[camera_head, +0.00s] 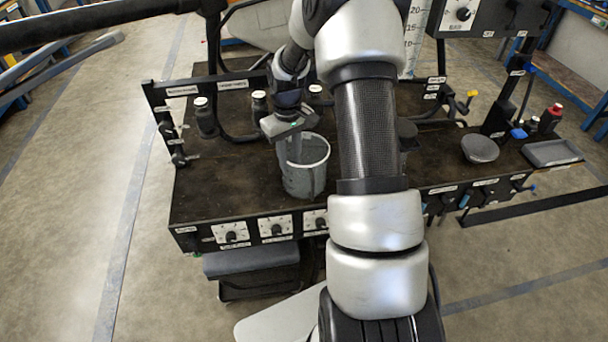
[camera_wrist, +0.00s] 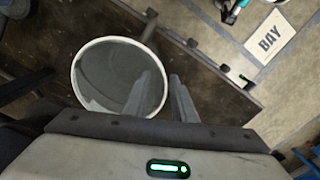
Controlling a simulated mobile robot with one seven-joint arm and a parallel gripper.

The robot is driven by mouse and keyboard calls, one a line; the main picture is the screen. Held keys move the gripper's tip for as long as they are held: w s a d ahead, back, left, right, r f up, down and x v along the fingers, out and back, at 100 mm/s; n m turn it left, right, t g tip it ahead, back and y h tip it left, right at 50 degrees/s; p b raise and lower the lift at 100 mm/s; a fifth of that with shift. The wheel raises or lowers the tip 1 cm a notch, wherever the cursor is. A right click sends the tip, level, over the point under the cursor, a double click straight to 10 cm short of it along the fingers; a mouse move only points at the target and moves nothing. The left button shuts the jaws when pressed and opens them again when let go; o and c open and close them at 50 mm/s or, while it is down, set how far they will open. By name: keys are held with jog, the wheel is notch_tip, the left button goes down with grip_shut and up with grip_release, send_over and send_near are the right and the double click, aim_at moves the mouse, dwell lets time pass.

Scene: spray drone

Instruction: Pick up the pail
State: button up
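The pail (camera_head: 308,182) is a grey, open-topped vessel with a pale rim. It stands upright near the front middle of the dark bench. In the wrist view, its round mouth (camera_wrist: 103,72) lies left of centre. My gripper (camera_head: 289,158) points down at the pail's left rim in the head view. In the wrist view, the two fingers of my gripper (camera_wrist: 163,76) are apart, one over the pail's inside and one outside, with the rim between them. I see no clear contact with the wall. My fingers hide part of the rim.
The dark bench (camera_head: 235,185) has labelled knobs along its front. Dark jars (camera_head: 205,118) stand at the back left. A grey bowl (camera_head: 480,148), a grey tray (camera_head: 552,152) and a red bottle (camera_head: 551,117) are at the right. Bare bench lies left of the pail.

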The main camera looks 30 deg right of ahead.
jog(key=b, duration=0.2)
send_over(290, 193)
notch_tip(290, 193, down, 8)
jog(key=shift+f, duration=0.1)
grip_shut()
